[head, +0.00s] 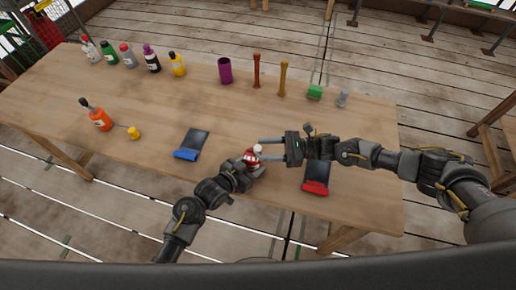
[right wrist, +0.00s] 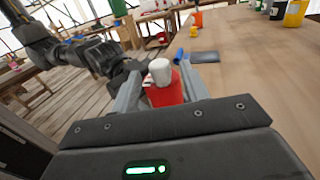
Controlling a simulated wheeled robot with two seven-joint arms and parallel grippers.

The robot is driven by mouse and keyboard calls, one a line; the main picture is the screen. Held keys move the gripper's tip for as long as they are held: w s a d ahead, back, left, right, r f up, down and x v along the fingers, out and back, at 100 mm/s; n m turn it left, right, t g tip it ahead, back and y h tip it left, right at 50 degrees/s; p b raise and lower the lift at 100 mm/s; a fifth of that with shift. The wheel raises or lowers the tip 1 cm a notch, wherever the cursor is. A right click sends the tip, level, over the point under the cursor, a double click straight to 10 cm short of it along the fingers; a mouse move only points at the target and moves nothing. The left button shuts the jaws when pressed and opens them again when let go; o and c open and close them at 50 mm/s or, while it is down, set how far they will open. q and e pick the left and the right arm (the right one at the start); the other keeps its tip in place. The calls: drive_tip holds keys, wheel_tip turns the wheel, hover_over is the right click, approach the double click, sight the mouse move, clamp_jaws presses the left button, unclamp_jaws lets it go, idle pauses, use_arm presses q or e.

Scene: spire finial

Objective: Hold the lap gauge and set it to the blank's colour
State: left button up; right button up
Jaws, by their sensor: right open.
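A red-and-white piece (head: 250,158), seemingly the lap gauge, is at the tip of my left gripper (head: 252,168), near the table's front edge. The left jaws look closed on it, though they are partly hidden. My right gripper (head: 262,150) is open, its fingers pointing left around the piece's white top. In the right wrist view the red body (right wrist: 165,95) and white top (right wrist: 160,71) show between the open fingers; I cannot tell whether they touch. The blank cannot be told for certain; a purple cylinder (head: 225,71) stands at the back.
On the table (head: 100,75) are several bottles at back left, an orange bottle (head: 101,119), a yellow piece (head: 134,133), brown spindles (head: 257,72), a green block (head: 315,92), a blue-edged pad (head: 192,143) and a red-edged pad (head: 316,180). The middle is clear.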

sight(257, 150)
drive_tip(key=shift+a, duration=1.65)
clamp_jaws()
